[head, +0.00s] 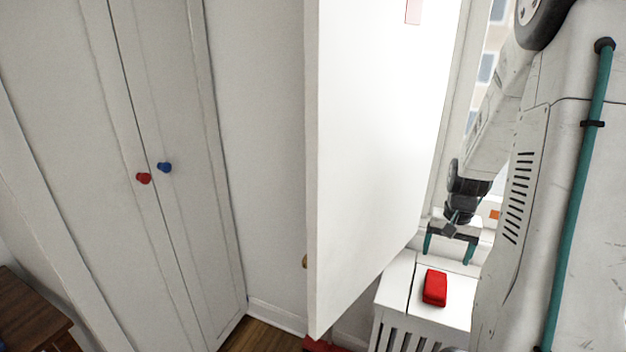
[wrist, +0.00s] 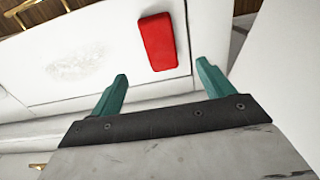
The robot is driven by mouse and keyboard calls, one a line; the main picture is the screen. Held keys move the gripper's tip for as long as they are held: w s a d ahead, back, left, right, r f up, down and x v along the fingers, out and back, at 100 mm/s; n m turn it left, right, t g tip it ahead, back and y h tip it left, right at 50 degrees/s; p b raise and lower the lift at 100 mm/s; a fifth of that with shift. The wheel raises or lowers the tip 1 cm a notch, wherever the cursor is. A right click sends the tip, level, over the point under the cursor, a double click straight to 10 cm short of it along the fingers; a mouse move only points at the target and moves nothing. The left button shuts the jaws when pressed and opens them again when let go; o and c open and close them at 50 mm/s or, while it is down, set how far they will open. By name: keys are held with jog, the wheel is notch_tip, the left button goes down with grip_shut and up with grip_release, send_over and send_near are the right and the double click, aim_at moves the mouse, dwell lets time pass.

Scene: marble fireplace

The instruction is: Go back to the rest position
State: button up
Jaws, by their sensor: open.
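My gripper (head: 449,248) is at the right in the head view, above a white slatted cabinet. Its two teal fingers are spread apart with nothing between them, and they also show in the wrist view (wrist: 160,88). A red box-like object (head: 435,287) lies on the white cabinet top (head: 458,299), below and apart from the fingers. In the wrist view the red object (wrist: 158,41) lies beyond the fingertips, toward the right finger. My arm comes down from the upper right.
A large white door panel (head: 375,150) stands in the middle, close to the left of my gripper. A wardrobe (head: 100,120) with a red knob (head: 143,178) and a blue knob (head: 165,167) is at the left. A dark wooden surface (head: 28,310) is at lower left.

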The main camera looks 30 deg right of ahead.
jog(key=s+a+r+n, duration=0.3)
jog(key=a+r, duration=0.4)
jog(key=a, duration=0.3)
jog(key=s+a+r+n+t, duration=0.1)
jog(key=s+a+r+n, duration=0.2)
jog(key=a, duration=0.7)
jog(key=s+a+r+n, duration=0.3)
jog(key=s+a+r, duration=0.3)
jog(key=a+r, duration=0.4)
jog(key=shift+s+a+r+n, duration=0.15)
jog(key=shift+s+r+n, duration=0.15)
jog(key=shift+n, duration=0.1)
jog(key=shift+o, duration=0.6)
